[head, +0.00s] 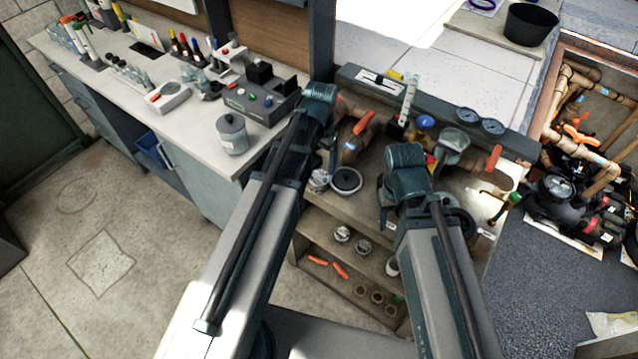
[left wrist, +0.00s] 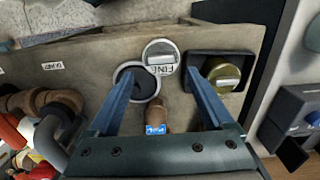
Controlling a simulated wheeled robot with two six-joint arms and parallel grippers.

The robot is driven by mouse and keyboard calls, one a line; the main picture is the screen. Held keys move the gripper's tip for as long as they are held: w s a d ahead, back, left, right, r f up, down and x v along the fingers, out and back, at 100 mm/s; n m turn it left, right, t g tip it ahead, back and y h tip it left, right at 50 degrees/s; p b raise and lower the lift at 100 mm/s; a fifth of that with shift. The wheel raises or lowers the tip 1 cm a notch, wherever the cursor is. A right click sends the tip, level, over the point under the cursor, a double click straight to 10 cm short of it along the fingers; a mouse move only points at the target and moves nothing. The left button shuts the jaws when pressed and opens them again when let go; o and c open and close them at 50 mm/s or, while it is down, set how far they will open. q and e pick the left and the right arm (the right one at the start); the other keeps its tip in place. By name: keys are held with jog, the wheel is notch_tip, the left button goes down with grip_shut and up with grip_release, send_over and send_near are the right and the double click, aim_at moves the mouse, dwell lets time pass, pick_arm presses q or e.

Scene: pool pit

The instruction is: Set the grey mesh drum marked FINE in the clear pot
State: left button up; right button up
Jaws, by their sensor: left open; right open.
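The grey drum (left wrist: 160,55) has a pale round rim, and the letters FINE show on its near side in the left wrist view. In the head view the drum (head: 318,181) is left of the pot (head: 346,181). My left gripper (left wrist: 160,64) is open and empty, its fingers spread either side of the drum and pot; whether they touch is unclear. My right gripper (head: 385,208) is open, to the right of the pot, partly hidden by its arm.
A brass-coloured drum (left wrist: 222,76) sits in a dark square holder right of the FINE drum. Brown pipes with orange handles (head: 352,128) stand behind. A lower shelf (head: 310,228) holds small round parts. A workbench with a grey lidded can (head: 232,134) is at left.

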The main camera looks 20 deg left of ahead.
aim_at(319, 174)
pick_arm(q)
notch_tip(319, 174, down, 5)
jog(key=b, duration=0.4)
jog(key=shift+s+a, duration=0.1)
jog(key=shift+a, duration=0.05)
jog(key=shift+r, duration=0.15)
grip_shut()
